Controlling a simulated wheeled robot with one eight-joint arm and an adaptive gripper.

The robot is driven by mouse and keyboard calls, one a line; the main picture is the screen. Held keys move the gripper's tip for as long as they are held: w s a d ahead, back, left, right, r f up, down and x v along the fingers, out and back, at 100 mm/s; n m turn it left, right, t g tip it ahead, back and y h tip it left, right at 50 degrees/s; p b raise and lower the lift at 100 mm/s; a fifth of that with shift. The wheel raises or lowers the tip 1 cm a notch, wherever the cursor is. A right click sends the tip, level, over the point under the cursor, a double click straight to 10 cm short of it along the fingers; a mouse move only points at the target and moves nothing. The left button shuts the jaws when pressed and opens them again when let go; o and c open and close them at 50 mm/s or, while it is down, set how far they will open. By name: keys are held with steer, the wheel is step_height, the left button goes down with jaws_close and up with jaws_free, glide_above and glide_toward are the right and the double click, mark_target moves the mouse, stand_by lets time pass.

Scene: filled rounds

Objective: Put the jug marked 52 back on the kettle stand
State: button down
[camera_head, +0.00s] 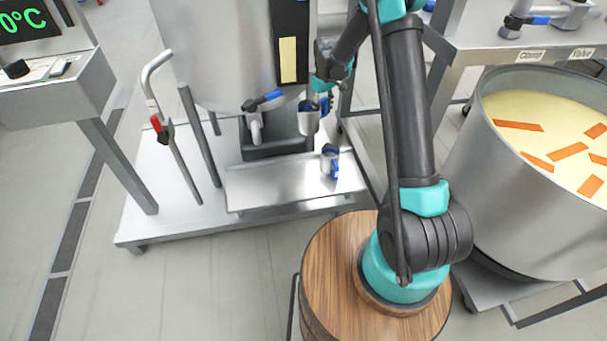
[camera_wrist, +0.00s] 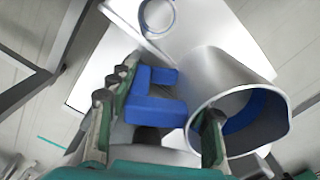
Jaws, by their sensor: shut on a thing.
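A steel jug (camera_head: 308,122) with a blue inside is held in front of the big kettle (camera_head: 215,50), above the stand. It fills the right of the wrist view (camera_wrist: 222,80), its mouth towards the camera. My gripper (camera_head: 322,92) is shut on its blue handle (camera_wrist: 152,100). A second steel jug (camera_head: 329,163) with a blue handle stands on the silver shelf (camera_head: 265,190) of the kettle stand (camera_head: 165,195), below and slightly right of the held jug. Its round rim shows at the top of the wrist view (camera_wrist: 157,16). No number is readable on either jug.
A tap with a blue lever (camera_head: 262,100) projects from the kettle just left of the held jug. A red-gripped metal lever (camera_head: 165,127) stands further left. The left part of the shelf is clear. A large pot of yellow liquid (camera_head: 530,170) stands at the right.

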steer(key=a+f+n, duration=0.1)
steer(key=s+a+f+n, duration=0.1)
steer(key=a+f, duration=0.1)
steer(key=a+f+n, duration=0.1)
steer(key=f, duration=0.1)
steer(key=shift+s+a+f, duration=0.15)
steer(key=shift+f, duration=0.1)
steer(key=shift+a+f, duration=0.1)
steer(key=shift+f, duration=9.35)
steer(key=shift+f, duration=0.1)
steer(key=c, duration=0.7)
jaws_free()
